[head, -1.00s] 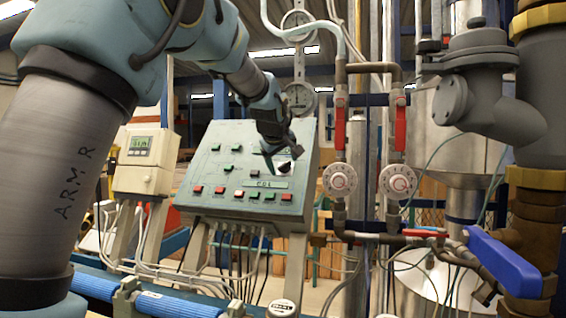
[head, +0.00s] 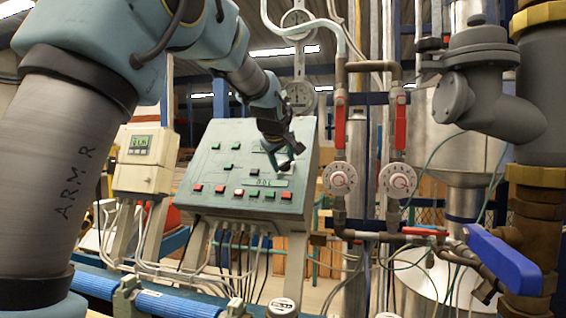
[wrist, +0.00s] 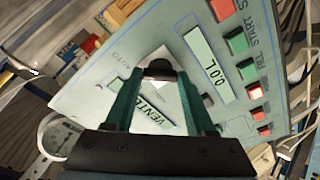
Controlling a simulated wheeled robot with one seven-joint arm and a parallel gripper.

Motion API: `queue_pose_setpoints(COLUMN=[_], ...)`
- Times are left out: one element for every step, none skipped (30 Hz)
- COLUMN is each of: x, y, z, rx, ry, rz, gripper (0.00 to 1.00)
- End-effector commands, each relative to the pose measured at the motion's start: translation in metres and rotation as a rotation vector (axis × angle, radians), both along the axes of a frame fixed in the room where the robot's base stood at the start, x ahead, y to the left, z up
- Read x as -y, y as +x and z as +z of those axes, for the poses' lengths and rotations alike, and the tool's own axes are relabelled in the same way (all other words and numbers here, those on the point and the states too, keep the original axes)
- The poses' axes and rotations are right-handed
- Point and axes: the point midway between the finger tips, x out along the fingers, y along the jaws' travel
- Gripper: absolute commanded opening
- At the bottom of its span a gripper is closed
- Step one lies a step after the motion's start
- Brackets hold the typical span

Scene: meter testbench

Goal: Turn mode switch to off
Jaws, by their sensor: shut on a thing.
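The mode switch is a small dark knob (head: 285,166) on a white plate at the right side of the sloped control panel (head: 215,170). In the wrist view the dark knob (wrist: 160,68) sits between the tips of two teal fingers. My gripper (wrist: 160,78) is shut on it. In the head view my gripper (head: 281,156) reaches the panel from above and partly covers the knob. The knob's pointer direction cannot be told.
A small display (wrist: 209,62) and a row of red and green buttons (wrist: 238,43) lie beside the switch. A grey meter box (head: 145,160) stands left of the panel. Pipes with red-handled valves (head: 400,128) and round dials (head: 340,179) stand close on the right.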

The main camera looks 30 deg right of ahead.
Motion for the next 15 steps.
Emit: queue_pose_setpoints(x=[0.0008,0.0007,0.0006,0.0006,0.0009,0.0010,0.0009,0.0010,0.0012,0.0011,0.0010,0.0013,0.0014,0.0012,0.0009], y=[-0.0007,-0.0006,-0.0004,-0.0003,-0.0004,-0.0007,-0.0007,-0.0005,-0.0005,-0.0005,-0.0005,-0.0006,-0.0007,-0.0005,-0.0002], z=[-0.0018,-0.0019,-0.0021,-0.0022,-0.0023,-0.0028,-0.0030,-0.0029,-0.0027,-0.0029,-0.0030,-0.0027,-0.0024,-0.0022,-0.0019], rx=[-0.010,-0.016,-0.027,-0.034,-0.044,-0.058,-0.069,-0.081,-0.097,-0.111,-0.124,-0.141,-0.155,-0.168,-0.185], ry=[-0.009,-0.016,-0.028,-0.037,-0.048,-0.061,-0.073,-0.087,-0.105,-0.118,-0.132,-0.151,-0.165,-0.178,-0.198], rz=[0.011,0.020,0.034,0.045,0.057,0.075,0.090,0.106,0.127,0.144,0.162,0.185,0.201,0.219,0.243], gripper=[0.00,0.00,0.00,0.00,0.00,0.00,0.00,0.00,0.00,0.00,0.00,0.00,0.00,0.00,0.00])
